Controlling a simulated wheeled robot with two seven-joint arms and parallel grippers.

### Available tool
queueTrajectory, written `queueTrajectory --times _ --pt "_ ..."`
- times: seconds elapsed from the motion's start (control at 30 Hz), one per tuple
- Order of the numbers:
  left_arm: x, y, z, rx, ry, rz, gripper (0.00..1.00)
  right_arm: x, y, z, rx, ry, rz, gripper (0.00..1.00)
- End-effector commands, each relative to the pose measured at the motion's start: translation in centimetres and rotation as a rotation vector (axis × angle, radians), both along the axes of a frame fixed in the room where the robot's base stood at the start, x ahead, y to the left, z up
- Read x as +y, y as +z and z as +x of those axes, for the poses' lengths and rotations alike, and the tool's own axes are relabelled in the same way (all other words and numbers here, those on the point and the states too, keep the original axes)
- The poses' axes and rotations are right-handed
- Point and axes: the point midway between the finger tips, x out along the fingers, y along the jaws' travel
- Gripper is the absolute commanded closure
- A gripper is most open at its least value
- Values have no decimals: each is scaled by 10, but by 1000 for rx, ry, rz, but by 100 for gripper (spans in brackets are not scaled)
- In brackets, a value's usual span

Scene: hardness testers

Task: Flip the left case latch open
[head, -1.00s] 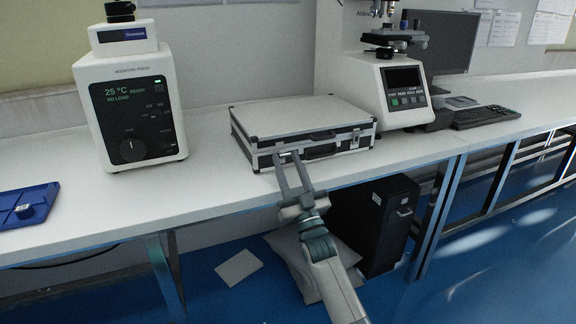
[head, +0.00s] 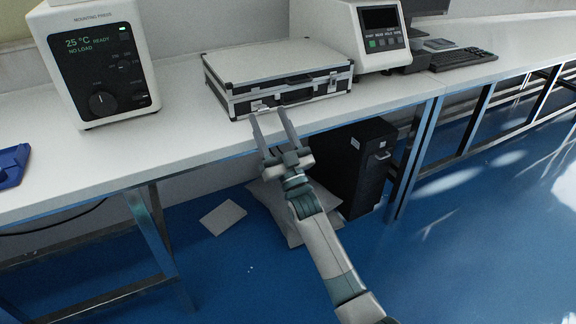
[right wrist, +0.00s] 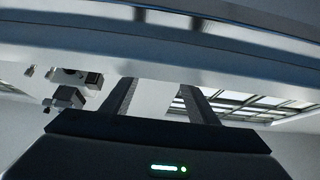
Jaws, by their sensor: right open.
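A silver-edged black case (head: 290,62) lies shut on the white bench, with its handle on the front face. Its left latch (head: 259,107) is a small pale metal patch on the front, left of the handle. I cannot tell at this size whether it is flipped open. My right gripper (head: 267,113) is open, its fingertips just in front of and below the left latch, with nothing between them. In the right wrist view its two fingers (right wrist: 163,100) stand apart, and the latch cannot be made out. My left gripper is not in view.
A mounting press (head: 98,65) stands left of the case and a hardness tester (head: 365,40) right of it. The bench front edge runs under my gripper. A black cabinet (head: 355,170) stands below. A blue tray (head: 10,165) lies at far left.

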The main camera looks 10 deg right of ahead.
Motion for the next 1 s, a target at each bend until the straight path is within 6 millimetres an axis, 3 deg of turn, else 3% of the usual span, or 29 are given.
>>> queueTrajectory --times 0.6,1.0 --pt "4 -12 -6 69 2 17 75 -30 -70 -91 3 0 -1 46" --pt "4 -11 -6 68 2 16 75 -35 -81 -107 0 0 0 46"
